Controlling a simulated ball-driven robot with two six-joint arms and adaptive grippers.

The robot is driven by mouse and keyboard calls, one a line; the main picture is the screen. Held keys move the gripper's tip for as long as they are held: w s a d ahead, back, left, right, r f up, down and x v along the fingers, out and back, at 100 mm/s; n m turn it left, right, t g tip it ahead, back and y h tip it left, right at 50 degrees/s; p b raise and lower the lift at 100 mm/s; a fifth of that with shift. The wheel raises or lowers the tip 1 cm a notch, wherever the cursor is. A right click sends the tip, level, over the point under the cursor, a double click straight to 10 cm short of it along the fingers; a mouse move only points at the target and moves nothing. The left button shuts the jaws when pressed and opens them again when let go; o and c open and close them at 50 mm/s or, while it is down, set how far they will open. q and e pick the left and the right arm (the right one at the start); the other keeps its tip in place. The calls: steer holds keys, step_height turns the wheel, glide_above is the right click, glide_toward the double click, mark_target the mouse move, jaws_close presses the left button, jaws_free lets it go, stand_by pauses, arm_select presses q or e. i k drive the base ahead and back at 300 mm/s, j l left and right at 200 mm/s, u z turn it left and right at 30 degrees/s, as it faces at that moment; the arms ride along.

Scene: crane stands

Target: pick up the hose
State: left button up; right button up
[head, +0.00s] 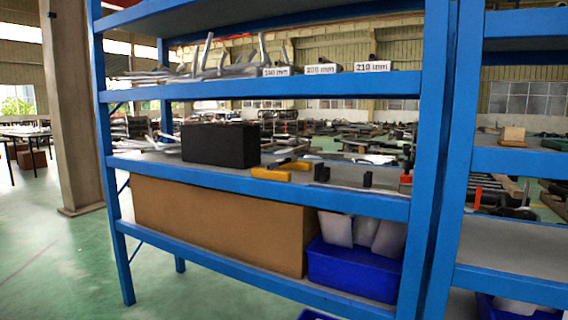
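I cannot make out a clear hose in the head view. Grey-silver, bent and elongated items (240,67) lie on the upper shelf (200,90) of a blue rack, and I cannot tell whether one of them is a hose. The middle shelf (350,200) holds a black box (220,146), yellow-handled tools (271,174) and small black pieces (321,172). Neither of my grippers is in view.
A long brown box (220,220) and a blue bin (352,270) with whitish items stand on the lower shelf. A second blue rack (510,163) stands at right. A column (72,110) rises at left. Green floor (50,260) at left is clear.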

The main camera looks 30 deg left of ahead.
mark_target(269, 166)
steer(key=k+l+u, duration=0.1)
steer(key=l, duration=0.3)
steer(key=k+l, duration=0.1)
steer(key=l, duration=0.25)
steer(key=k+l+u, duration=0.15)
steer(key=l, duration=0.2)
steer(key=k+l+u, duration=0.1)
steer(key=l, duration=0.25)
steer(key=k+l, duration=0.15)
steer(key=l, duration=0.2)
steer(key=k+l+u, duration=0.15)
steer(key=l, duration=0.2)
steer(key=i+j+u, duration=0.15)
steer(key=j, duration=0.2)
steer(key=j+u, duration=0.1)
steer(key=j, duration=0.25)
steer(key=i+j+u, duration=0.25)
steer(key=j, duration=0.35)
steer(key=i+j+z, duration=0.1)
steer(key=z, duration=0.3)
steer(key=i+j+z, duration=0.25)
steer(key=i+j, duration=0.15)
steer(key=j, duration=0.2)
steer(key=i+j+z, duration=0.1)
steer(key=j, duration=0.25)
steer(key=i+j+z, duration=0.25)
steer(key=j, duration=0.45)
steer(key=i, duration=0.1)
